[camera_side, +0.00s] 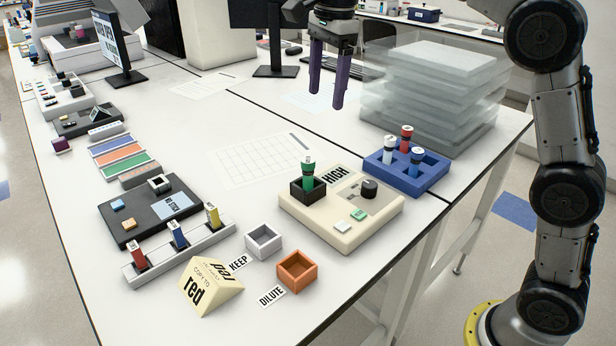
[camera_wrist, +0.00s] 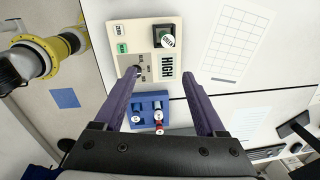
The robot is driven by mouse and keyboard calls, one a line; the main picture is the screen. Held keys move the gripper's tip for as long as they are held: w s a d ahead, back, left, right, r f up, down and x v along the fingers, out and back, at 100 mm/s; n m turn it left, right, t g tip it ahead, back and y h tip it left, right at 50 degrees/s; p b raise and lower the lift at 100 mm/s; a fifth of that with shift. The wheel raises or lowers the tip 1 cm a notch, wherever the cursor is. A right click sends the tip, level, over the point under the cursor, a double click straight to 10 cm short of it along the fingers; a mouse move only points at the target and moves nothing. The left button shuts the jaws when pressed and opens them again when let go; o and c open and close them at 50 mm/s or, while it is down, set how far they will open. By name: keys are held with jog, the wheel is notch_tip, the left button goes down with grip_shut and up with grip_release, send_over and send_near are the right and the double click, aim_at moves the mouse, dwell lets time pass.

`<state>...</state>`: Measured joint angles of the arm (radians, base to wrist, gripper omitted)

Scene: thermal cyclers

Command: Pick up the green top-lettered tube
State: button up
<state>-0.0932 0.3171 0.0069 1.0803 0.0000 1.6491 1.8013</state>
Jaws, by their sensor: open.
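In the wrist view the green tube (camera_wrist: 168,40) shows from above with a white lettered top, in the well near the top of the picture. My gripper (camera_side: 338,100) is open and empty, with purple fingers pointing down, high above the table, behind and right of the green tube in the side view. In the wrist view my gripper (camera_wrist: 163,80) has its fingers spread over the table, with the tube beyond the fingertips.
A white rail (camera_side: 200,238) holds red, blue and yellow tubes at front left. White (camera_side: 263,241) and orange (camera_side: 296,272) bins stand in front. Clear stacked plates (camera_side: 440,95) stand behind.

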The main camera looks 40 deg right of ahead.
jog(key=g, duration=0.1)
send_near(308, 160)
notch_tip(308, 160, down, 6)
jog(key=shift+f, duration=3.3)
grip_shut()
